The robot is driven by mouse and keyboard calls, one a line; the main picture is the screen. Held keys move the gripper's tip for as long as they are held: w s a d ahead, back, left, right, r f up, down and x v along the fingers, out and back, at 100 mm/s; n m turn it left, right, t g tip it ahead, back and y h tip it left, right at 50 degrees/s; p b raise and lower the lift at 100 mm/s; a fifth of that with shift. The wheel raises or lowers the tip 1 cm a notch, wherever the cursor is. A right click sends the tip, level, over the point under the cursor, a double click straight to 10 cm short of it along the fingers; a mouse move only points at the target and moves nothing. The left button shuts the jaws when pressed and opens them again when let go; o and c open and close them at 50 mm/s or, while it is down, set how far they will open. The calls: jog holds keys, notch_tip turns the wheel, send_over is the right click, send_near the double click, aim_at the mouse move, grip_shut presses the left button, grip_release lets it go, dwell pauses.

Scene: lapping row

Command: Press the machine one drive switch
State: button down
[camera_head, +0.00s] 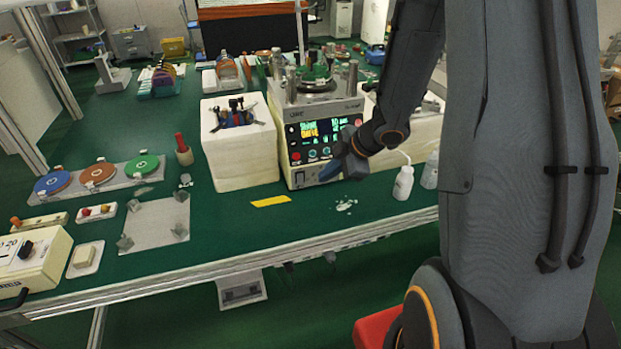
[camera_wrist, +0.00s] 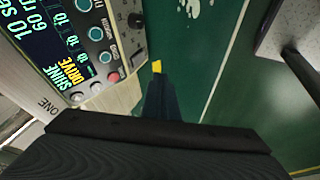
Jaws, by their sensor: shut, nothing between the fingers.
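Machine one (camera_head: 322,112) stands upright on the green bench, its lit front panel facing me. In the wrist view its panel (camera_wrist: 82,50) fills the upper left, with "ONE" printed on the housing. I cannot read which control is the drive switch. My gripper (camera_head: 333,170) is shut and empty, just in front of the panel's lower right. Its dark fingers (camera_wrist: 157,85) show beside the panel; contact is unclear.
A white block (camera_head: 240,155) with a small dark fixture stands left of the machine. White bottles (camera_head: 403,182) stand to its right. A yellow strip (camera_head: 270,201) lies on the bench in front. Coloured discs (camera_head: 98,172) and a grey plate (camera_head: 155,225) lie farther left.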

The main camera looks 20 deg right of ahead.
aim_at(300, 179)
jog(key=x, duration=0.9)
jog(key=w+p, duration=0.2)
jog(key=w, duration=0.1)
jog(key=shift+a+f, duration=0.15)
jog(key=shift+f, duration=0.25)
jog(key=shift+w+f, duration=0.15)
jog(key=shift+w, duration=0.55)
